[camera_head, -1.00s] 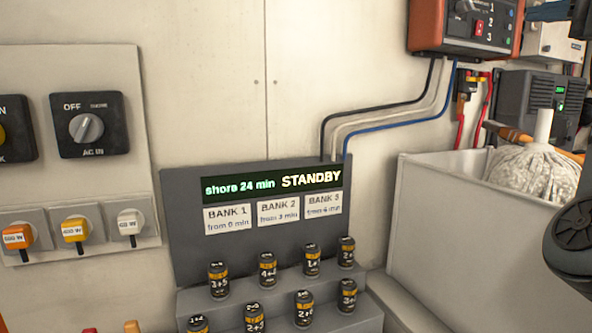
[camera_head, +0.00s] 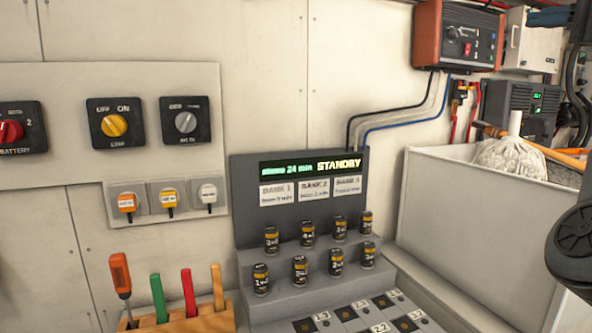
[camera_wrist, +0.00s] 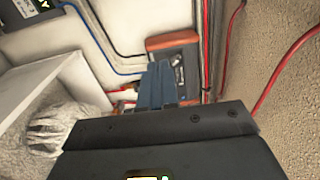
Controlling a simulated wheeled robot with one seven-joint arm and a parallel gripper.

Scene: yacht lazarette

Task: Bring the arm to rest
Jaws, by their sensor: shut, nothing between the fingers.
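My gripper (camera_head: 532,18) shows at the top right edge of the head view, its blue fingers pointing left in front of a white box (camera_head: 540,42). In the wrist view, the blue fingers (camera_wrist: 157,72) lie together past the dark hand, shut and empty. They point towards an orange-framed control box (camera_wrist: 172,42) but I cannot tell the gap. Part of my dark arm is at the right edge of the head view.
A grey bin (camera_head: 440,190) with a pale mop (camera_head: 510,158) stands right, below a dark charger (camera_head: 522,95). Centre is a stepped stand (camera_head: 290,255) with several batteries and a STANDBY screen (camera_head: 310,168). A tool rack (camera_head: 195,318) is lower left; cables run along the wall.

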